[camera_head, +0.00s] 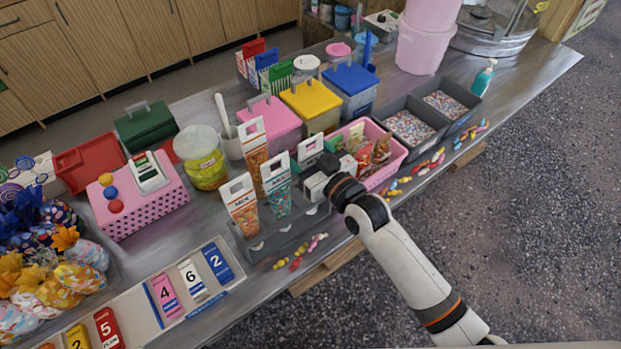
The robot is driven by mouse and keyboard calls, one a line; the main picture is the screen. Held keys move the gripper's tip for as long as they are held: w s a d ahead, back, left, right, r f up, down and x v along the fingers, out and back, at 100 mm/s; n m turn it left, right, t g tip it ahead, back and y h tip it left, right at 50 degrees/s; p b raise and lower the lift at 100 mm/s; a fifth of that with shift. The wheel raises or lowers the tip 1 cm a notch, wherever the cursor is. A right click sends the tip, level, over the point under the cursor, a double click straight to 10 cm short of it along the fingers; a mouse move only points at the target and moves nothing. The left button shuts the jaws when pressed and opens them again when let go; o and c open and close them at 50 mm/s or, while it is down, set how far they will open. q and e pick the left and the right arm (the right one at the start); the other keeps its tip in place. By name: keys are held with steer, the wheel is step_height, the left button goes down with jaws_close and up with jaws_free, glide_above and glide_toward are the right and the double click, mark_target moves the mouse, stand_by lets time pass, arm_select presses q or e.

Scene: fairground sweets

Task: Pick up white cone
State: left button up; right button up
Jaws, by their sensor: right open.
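Several white-topped cones stand upright in a grey holder (262,245) near the front edge of the table. One front cone (242,207) shows orange sweets, and the cone (277,187) to its right shows teal ones. Behind them is a taller cone (255,152) with orange sweets. Another white cone (310,150) shows only its top, the rest hidden behind my right gripper. My right gripper (311,184) is open at the right end of the holder, close to this cone; contact cannot be told. My left gripper is not in view.
A pink basket (391,166) of packets stands just right of my gripper, with grey sweet trays (410,127) beyond. Pink (270,118) and yellow (311,98) lidded boxes stand behind. Loose sweets (300,253) lie along the front edge. A number-card tray (236,282) is at the lower left.

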steer(key=c, duration=1.1)
steer(key=shift+o, duration=0.2)
step_height(320, 180, up, 10)
steer(key=b, duration=0.1)
steer(key=shift+r, duration=0.1)
